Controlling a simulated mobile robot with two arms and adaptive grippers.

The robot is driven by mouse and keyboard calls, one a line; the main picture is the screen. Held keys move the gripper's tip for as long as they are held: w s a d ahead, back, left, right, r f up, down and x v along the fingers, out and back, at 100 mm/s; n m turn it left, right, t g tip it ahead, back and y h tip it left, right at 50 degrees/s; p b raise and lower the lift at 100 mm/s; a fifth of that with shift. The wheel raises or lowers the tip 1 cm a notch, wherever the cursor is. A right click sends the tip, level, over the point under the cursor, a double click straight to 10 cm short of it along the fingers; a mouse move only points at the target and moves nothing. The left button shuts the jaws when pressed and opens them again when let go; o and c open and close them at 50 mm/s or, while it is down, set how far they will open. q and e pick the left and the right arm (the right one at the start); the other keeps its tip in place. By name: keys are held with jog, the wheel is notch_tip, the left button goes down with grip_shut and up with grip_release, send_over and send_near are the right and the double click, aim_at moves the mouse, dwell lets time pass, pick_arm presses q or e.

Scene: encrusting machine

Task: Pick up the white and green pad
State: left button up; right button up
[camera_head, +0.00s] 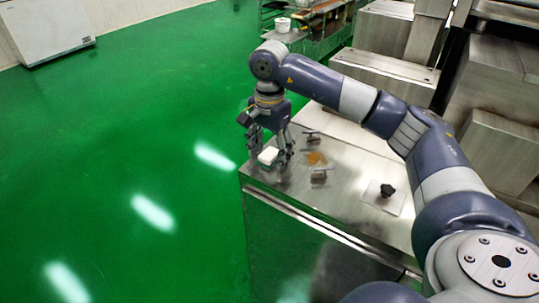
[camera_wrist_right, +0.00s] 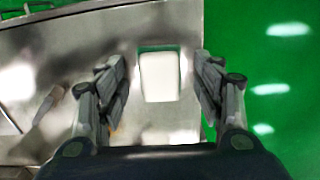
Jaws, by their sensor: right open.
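The white and green pad (camera_head: 267,155) lies on the steel worktop near its left corner in the head view. In the right wrist view the pad (camera_wrist_right: 160,76) shows a white top face with a thin green edge at its far side. My right gripper (camera_head: 269,155) points down over the pad. In the wrist view the right gripper (camera_wrist_right: 162,92) is open, with one finger on each side of the pad and gaps between. How far the fingertips are above the worktop is hard to tell. My left gripper is not in view.
The steel worktop (camera_head: 345,177) holds small metal fittings (camera_head: 318,176), a brownish patch (camera_head: 316,158) and a black knob (camera_head: 387,190) on a pale plate. Steel machine blocks (camera_head: 480,90) stand behind on the right. Green floor (camera_head: 110,140) lies open on the left.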

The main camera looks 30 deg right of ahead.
aim_at(274, 165)
jog(key=c, duration=1)
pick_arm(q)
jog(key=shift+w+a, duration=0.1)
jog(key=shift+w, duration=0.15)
pick_arm(e)
jog(key=shift+c, duration=0.2)
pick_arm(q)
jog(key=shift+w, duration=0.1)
pick_arm(e)
jog(key=shift+r+b, duration=0.65)
jog(key=shift+r, duration=0.15)
jog(key=shift+r+b, duration=0.45)
jog(key=shift+r, duration=0.2)
jog(key=s, duration=0.1)
jog(key=b, duration=0.1)
jog(key=s, duration=0.1)
jog(key=shift+s+a+r, duration=0.2)
jog(key=shift+s+a, duration=0.05)
jog(key=shift+s, duration=0.05)
pick_arm(q)
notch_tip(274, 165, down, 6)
jog(key=b, duration=0.3)
pick_arm(e)
jog(key=s+a+r, duration=0.1)
jog(key=s+a, duration=0.1)
jog(key=s, duration=1.1)
jog(key=shift+s+a+r, duration=0.15)
jog(key=shift+r, duration=0.25)
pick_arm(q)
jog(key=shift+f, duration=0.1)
